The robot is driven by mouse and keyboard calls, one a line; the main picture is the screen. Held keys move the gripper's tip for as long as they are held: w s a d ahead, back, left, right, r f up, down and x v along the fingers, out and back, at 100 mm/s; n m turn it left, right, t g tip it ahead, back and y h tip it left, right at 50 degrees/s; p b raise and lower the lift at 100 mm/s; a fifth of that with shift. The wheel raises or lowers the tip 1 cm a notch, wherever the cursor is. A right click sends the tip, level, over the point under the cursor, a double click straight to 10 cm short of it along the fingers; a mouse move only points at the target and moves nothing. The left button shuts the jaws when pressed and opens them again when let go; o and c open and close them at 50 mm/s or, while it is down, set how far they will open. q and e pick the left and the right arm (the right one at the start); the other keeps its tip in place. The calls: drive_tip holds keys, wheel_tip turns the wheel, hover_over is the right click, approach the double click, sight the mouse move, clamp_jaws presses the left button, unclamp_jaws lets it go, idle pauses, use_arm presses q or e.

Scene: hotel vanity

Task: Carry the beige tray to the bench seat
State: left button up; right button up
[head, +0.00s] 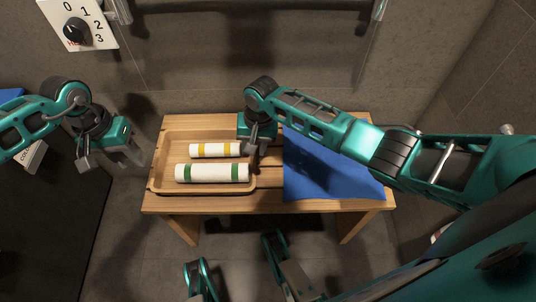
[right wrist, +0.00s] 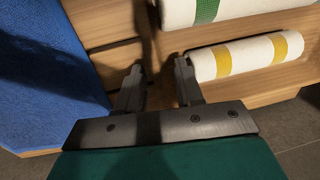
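The beige tray (head: 200,189) rests on the left part of the wooden bench seat (head: 268,202). It holds two rolled white towels, one with yellow bands (head: 226,150) and one with green bands (head: 212,173). My right gripper (head: 254,152) is at the tray's right rim, pointing down. In the right wrist view my right gripper (right wrist: 158,82) has its fingers apart, with the tray's edge near or between them; I see no clear grip. My left gripper (head: 111,158) is open and empty, left of the tray and apart from it.
A blue cloth (head: 325,170) lies on the bench's right part, under my right arm. A dark cabinet (head: 50,215) stands at the left. A dial panel (head: 78,25) is on the wall at the upper left. The floor in front of the bench is clear apart from my own parts.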

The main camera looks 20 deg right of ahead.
wheel_tip(320, 180, up, 10)
drive_tip(key=d, duration=0.1)
drive_tip(key=shift+s+d+r, duration=0.2)
drive_tip(key=shift+s, duration=0.05)
idle(0.4)
